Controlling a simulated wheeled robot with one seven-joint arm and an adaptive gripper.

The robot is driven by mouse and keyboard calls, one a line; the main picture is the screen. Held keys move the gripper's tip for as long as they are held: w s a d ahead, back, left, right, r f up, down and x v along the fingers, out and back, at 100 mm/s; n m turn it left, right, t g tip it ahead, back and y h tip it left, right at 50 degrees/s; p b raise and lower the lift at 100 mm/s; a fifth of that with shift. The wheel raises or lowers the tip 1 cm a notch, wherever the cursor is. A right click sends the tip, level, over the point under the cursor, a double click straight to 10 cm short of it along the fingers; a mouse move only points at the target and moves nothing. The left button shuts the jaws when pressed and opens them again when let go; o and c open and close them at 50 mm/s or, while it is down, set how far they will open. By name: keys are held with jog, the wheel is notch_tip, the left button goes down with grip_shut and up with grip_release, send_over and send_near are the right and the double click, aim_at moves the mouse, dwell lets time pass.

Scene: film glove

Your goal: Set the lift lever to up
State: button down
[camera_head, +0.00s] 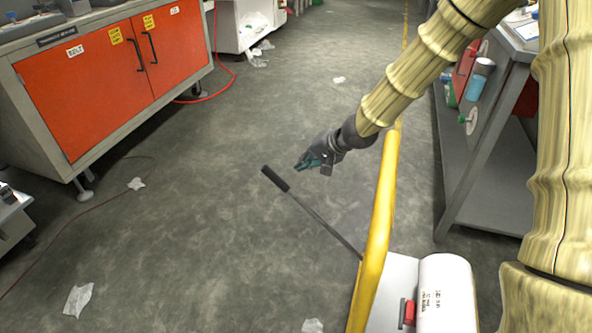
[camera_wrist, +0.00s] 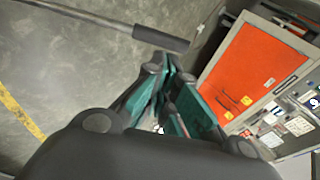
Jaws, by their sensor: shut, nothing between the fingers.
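The lift lever is a thin grey rod with a black grip (camera_head: 275,179). It slants up and left from beside the yellow rail, over the floor. My gripper (camera_head: 302,164) is shut and empty, a little right of and above the grip in the head view. In the wrist view the lever's black grip (camera_wrist: 160,38) lies across the top, just beyond my teal-sided fingers (camera_wrist: 168,70). I see a small gap between them and cannot tell the depth well. The lever's lower end is hidden behind the rail.
A yellow rail (camera_head: 379,220) runs just right of the lever, below my arm. A white cylinder (camera_head: 447,292) and a small red part (camera_head: 409,312) sit beyond it. An orange-doored cabinet (camera_head: 110,75) stands left, a grey bench (camera_head: 490,130) right. The floor between is mostly clear, with paper scraps.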

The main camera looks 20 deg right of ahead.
jog(key=b+x, duration=0.6)
jog(key=x, duration=0.5)
jog(key=shift+w+a+f, duration=0.1)
jog(key=shift+f, duration=0.25)
jog(key=shift+w+a+f+b, duration=0.3)
jog(key=shift+w, duration=0.05)
